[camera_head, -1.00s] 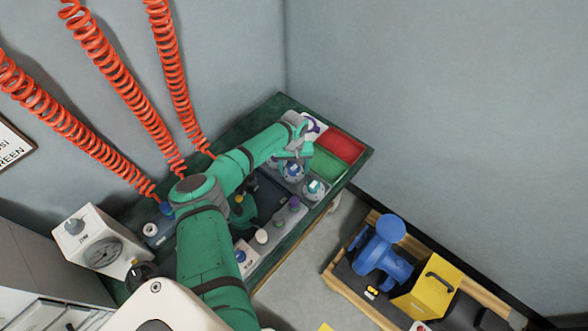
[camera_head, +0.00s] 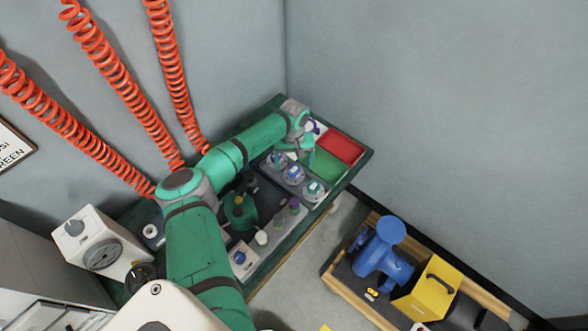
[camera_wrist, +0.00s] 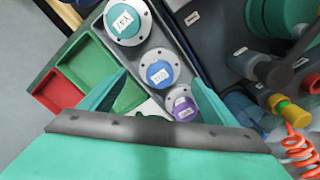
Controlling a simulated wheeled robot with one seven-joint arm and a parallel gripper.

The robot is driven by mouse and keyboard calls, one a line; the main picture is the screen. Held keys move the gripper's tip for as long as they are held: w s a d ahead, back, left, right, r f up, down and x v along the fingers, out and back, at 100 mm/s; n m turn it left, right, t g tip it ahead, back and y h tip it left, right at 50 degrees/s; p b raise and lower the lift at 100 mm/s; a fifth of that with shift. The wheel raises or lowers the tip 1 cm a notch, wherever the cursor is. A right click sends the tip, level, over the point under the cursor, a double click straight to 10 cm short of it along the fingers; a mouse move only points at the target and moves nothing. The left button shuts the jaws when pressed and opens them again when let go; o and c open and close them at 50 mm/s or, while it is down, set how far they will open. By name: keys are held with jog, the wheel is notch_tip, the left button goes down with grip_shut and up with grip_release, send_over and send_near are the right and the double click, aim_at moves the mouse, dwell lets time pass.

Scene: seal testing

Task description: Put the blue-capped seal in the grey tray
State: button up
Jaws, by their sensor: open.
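The blue-capped seal (camera_wrist: 158,73) has a grey flanged body and a white label on its cap; in the head view it is the middle one (camera_head: 294,174) of a row of three. A teal-capped seal (camera_wrist: 122,20) and a purple-capped seal (camera_wrist: 184,108) flank it.
Green (camera_head: 325,163) and red (camera_head: 340,148) bins lie beside the row. A dark tray with a green pump (camera_head: 240,212) is on the other side. A purple-topped piece (camera_head: 294,203) and a white one (camera_head: 262,238) stand near the front edge. Orange coiled hoses (camera_head: 105,60) hang behind.

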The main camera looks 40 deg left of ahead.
aim_at(294, 170)
notch_tip(294, 170, up, 7)
jog(key=shift+f, duration=0.15)
dwell(0.6)
